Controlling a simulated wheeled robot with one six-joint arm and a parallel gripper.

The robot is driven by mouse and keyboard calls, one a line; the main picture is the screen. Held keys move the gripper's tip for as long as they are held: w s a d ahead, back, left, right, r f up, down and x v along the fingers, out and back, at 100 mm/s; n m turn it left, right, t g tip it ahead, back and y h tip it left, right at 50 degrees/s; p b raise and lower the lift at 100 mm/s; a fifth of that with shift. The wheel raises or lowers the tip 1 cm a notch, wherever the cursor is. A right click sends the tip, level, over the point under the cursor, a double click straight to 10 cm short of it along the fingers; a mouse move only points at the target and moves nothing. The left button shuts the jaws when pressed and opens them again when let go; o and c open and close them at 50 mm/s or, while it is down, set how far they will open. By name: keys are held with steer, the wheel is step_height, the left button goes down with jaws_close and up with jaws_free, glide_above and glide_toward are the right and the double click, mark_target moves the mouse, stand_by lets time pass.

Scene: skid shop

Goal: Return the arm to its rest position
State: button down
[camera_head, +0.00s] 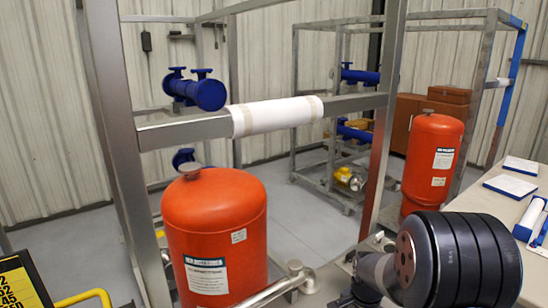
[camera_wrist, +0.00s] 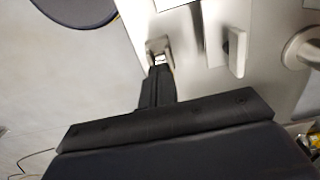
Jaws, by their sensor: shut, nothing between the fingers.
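My arm (camera_head: 455,262) shows at the bottom right of the head view as a large ribbed black part with a grey link beside it. In the wrist view my gripper (camera_wrist: 159,60) points away from the camera, with its black fingers shut and nothing held. A pale metal surface lies beyond the fingertips. I cannot tell whether the fingertips touch it. The rest of the arm is outside the head view.
A red tank (camera_head: 214,235) stands at front centre inside a grey metal frame (camera_head: 180,130). Another red tank (camera_head: 433,160) stands farther right. A table (camera_head: 500,205) at right holds papers (camera_head: 510,186) and a blue-and-white item (camera_head: 531,218). Grey floor (camera_head: 300,205) is open between the tanks.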

step_height(320, 180, up, 6)
steer(key=r+p, duration=0.1)
steer(key=p, duration=0.3)
step_height(320, 180, down, 8)
steer(key=b, duration=0.5)
steer(key=shift+f+b, duration=0.1)
steer(key=shift+b, duration=0.25)
steer(key=s+a, duration=0.1)
steer(key=a, duration=0.1)
steer(key=s+a, duration=0.3)
steer(key=shift+s+a, duration=0.15)
steer(key=shift+a, duration=0.25)
step_height(320, 180, up, 2)
steer(key=shift+d+p, duration=0.1)
steer(key=shift+p, duration=0.5)
